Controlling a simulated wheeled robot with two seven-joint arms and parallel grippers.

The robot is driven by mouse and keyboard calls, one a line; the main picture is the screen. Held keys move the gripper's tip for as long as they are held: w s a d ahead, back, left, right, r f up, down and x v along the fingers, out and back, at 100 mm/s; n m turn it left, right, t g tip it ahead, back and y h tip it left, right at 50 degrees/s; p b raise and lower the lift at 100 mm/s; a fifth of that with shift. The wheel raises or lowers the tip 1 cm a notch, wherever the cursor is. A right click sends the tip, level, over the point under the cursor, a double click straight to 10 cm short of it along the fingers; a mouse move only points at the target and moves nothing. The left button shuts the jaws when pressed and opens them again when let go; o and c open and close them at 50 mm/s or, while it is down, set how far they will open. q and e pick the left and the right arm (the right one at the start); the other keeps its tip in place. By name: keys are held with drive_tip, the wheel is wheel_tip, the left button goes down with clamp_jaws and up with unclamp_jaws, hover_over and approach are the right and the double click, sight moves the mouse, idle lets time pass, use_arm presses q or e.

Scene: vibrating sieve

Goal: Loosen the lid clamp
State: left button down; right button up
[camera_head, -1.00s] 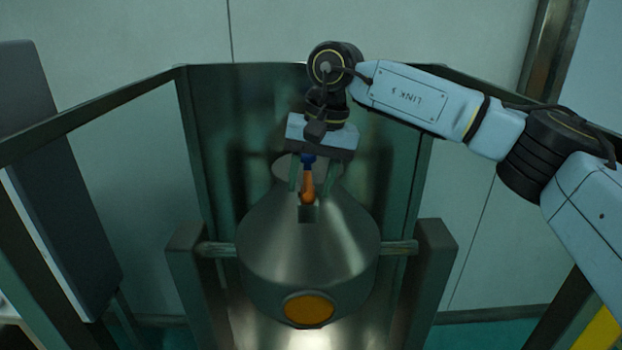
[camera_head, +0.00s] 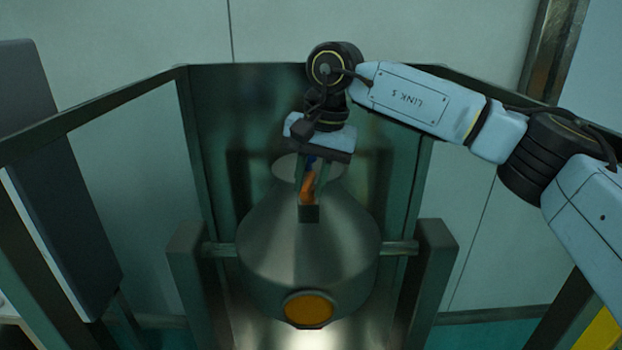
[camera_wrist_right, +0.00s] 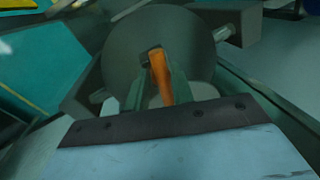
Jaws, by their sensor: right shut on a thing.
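The lid clamp shows as an orange handle (camera_head: 308,186) on a small dark block (camera_head: 309,213) at the upper front of the metal sieve vessel (camera_head: 300,255). My right gripper (camera_head: 311,180) reaches down over the vessel's neck and is shut on the orange handle. In the right wrist view the orange handle (camera_wrist_right: 160,78) lies between the fingers, with the round vessel top (camera_wrist_right: 160,40) behind it. The handle's upper end is partly hidden by the gripper. My left gripper is in neither view.
The vessel hangs on side bars between two dark posts (camera_head: 436,290). Dark green panels (camera_head: 250,120) stand close behind it. A grey upright panel (camera_head: 62,190) is at the left. An orange disc (camera_head: 309,310) is on the vessel's lower front.

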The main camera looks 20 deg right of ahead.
drive_tip(key=shift+m, duration=0.9)
drive_tip(key=m, duration=0.3)
drive_tip(key=shift+a+m+t+h, duration=0.25)
drive_tip(key=shift+m+t+h, duration=0.15)
drive_tip(key=m, duration=0.2)
drive_tip(key=shift+a+m, duration=0.1)
drive_tip(key=shift+m, duration=0.2)
drive_tip(key=m+h, duration=0.1)
drive_tip(key=m, duration=0.2)
drive_tip(key=shift+w+a+m, duration=0.1)
drive_tip(key=shift+w+m, duration=0.05)
drive_tip(key=shift+m, duration=0.15)
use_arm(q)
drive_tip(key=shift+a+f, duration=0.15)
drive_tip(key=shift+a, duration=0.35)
use_arm(e)
drive_tip(key=shift+w+m+h, duration=0.15)
drive_tip(key=shift+m+h, duration=0.25)
drive_tip(key=shift+m, duration=1.5)
drive_tip(key=o, duration=1)
